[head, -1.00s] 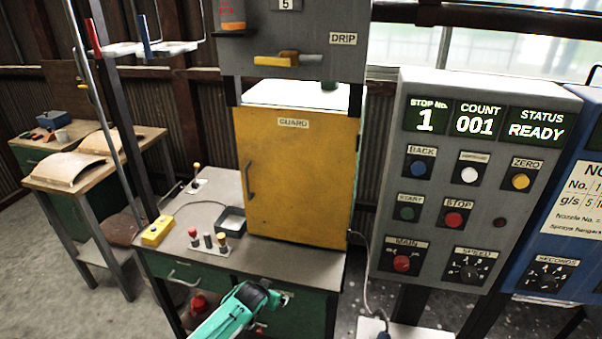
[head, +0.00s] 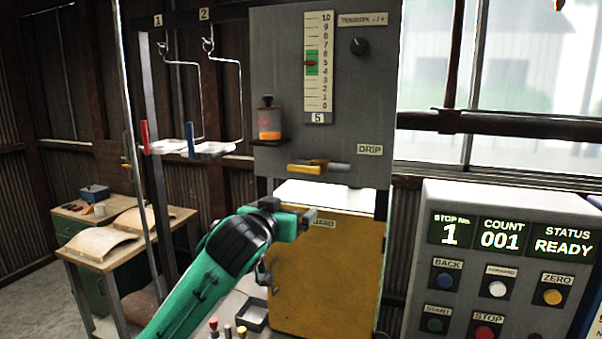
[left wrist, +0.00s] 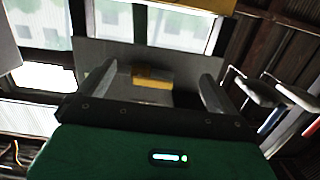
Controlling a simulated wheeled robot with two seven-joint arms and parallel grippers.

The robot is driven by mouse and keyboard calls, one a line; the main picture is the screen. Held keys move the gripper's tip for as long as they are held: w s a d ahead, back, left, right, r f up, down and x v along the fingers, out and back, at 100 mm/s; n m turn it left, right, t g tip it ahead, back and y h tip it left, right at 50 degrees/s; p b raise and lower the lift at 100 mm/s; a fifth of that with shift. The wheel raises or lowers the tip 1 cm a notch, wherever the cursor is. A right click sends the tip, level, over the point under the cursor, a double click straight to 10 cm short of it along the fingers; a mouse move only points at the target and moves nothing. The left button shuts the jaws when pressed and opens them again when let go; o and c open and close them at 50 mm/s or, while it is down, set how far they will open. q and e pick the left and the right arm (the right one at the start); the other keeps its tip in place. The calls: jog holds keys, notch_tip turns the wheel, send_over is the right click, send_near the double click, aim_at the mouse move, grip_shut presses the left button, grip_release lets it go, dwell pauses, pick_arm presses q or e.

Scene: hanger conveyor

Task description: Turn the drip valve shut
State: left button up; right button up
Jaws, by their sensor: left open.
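The drip valve's yellow lever (head: 306,168) lies roughly level on the grey panel (head: 270,50), beside the DRIP label (head: 370,150). A grey stub shows at the lever's right end. My left gripper (head: 312,215) is open and empty, below the lever and in front of the top of the yellow guard door. It is apart from the lever. In the left wrist view, a yellow piece that looks like the lever (left wrist: 152,78) shows between the two open fingers (left wrist: 157,73), farther off. My right gripper is not in view.
An orange bottle (head: 269,122) stands on a small shelf left of the lever. Hangers (head: 205,148) hang further left. The yellow guard cabinet (head: 330,270) is below, and the control box (head: 510,255) stands at the right. The space before the lever looks clear.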

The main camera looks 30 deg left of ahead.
pick_arm(q)
jog(key=s+d+r+t, duration=0.1)
jog(key=s+d+r, duration=0.1)
jog(key=s+r, duration=0.35)
jog(key=p, duration=0.6)
send_near(303, 169)
jog(key=x, duration=0.7)
jog(key=shift+r, duration=0.1)
jog(key=shift+w+a, duration=0.15)
jog(key=shift+w, duration=0.45)
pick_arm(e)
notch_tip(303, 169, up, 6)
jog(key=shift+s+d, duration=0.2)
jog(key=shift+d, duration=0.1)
